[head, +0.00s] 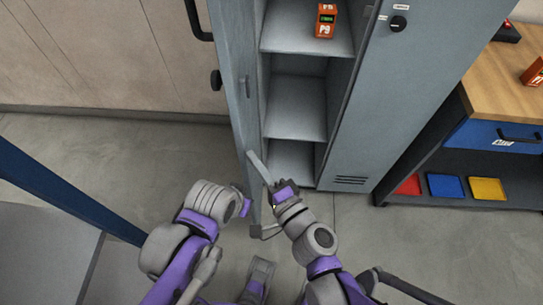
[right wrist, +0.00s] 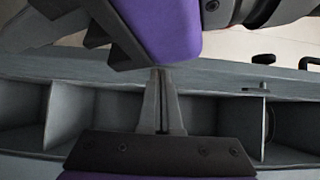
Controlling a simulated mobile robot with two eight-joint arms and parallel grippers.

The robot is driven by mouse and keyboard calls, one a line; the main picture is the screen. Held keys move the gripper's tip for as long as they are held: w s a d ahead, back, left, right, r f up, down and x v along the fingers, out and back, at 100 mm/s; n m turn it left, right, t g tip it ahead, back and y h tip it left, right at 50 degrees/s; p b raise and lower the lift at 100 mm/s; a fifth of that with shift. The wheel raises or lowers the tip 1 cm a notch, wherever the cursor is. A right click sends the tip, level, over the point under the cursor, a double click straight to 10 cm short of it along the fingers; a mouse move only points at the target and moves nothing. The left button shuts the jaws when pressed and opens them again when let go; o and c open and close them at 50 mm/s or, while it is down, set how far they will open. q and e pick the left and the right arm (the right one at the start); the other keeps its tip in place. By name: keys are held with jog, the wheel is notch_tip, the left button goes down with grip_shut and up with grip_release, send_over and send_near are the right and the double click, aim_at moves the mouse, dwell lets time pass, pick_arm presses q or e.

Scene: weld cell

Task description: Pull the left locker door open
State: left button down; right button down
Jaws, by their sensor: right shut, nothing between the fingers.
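The grey left locker door (head: 232,75) stands swung open toward me, seen nearly edge-on. Its black handle (head: 196,18) and round black knob (head: 215,80) are on its outer, left side. The open left compartment shows shelves (head: 296,105). My right gripper (head: 255,162) is shut and empty on the inner side of the door, its fingertips at or very near the door's inner face. In the right wrist view the closed fingers (right wrist: 160,78) point at the door panel (right wrist: 60,70). My left arm is left of the door; its fingers are largely hidden.
The right locker door (head: 415,85) is closed. An orange device (head: 326,20) sits on an upper shelf. A wooden-topped bench (head: 500,75) with red, blue and yellow bins (head: 446,187) stands right. A blue post (head: 70,195) crosses the left. Floor left of the door is clear.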

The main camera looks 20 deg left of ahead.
jog(key=shift+s+a, duration=0.25)
jog(key=shift+a, duration=0.3)
jog(key=shift+s+a, duration=0.25)
jog(key=shift+a, duration=0.3)
jog(key=shift+d, duration=0.1)
jog(key=v, duration=0.7)
jog(key=shift+p, duration=0.3)
jog(key=shift+s+d+r, duration=0.1)
jog(key=shift+s+d, duration=0.05)
